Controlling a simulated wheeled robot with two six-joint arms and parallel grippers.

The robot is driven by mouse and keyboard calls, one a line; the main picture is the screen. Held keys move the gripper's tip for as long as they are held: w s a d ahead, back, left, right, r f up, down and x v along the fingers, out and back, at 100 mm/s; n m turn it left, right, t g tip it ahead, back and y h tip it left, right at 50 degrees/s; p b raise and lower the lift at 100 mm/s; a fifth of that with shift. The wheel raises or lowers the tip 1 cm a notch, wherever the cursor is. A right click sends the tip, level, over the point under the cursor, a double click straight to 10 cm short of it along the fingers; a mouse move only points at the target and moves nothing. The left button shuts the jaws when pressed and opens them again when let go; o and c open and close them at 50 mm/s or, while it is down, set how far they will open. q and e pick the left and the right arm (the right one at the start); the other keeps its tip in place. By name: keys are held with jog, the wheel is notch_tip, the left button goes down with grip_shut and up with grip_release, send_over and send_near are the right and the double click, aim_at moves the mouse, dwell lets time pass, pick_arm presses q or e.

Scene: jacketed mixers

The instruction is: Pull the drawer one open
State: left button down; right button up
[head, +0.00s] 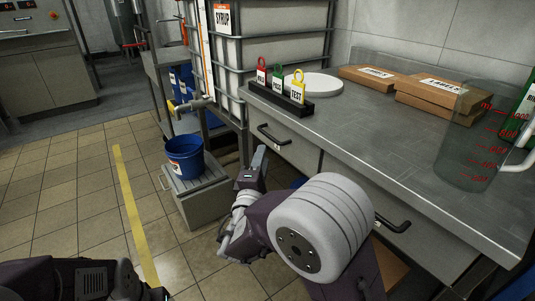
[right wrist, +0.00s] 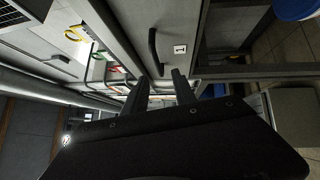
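The drawer with a small numbered label (right wrist: 180,49) has a dark bar handle (head: 272,134) and sits closed under the steel counter's left end. The label looks like a 1. The handle (right wrist: 153,52) also shows in the right wrist view, just beyond the fingertips. My right gripper (head: 259,160) is in front of and below that handle, apart from it. In the right wrist view its two fingers (right wrist: 158,84) stand apart with nothing between them. Of my left arm only dark links show at the lower left; its fingers are not seen.
A second drawer handle (head: 392,224) is farther right, partly behind my right arm. The counter (head: 345,123) holds a tag stand (head: 281,103), boxes (head: 440,95) and a clear jug (head: 468,150). A blue bucket (head: 185,160) stands on a grey box (head: 197,190) left of the gripper.

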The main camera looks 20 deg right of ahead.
jog(key=b+x, duration=0.1)
jog(key=x, duration=0.8)
jog(key=shift+a+r, duration=0.2)
jog(key=shift+c, duration=0.3)
grip_shut()
jog(key=shift+b, duration=0.3)
dwell(0.6)
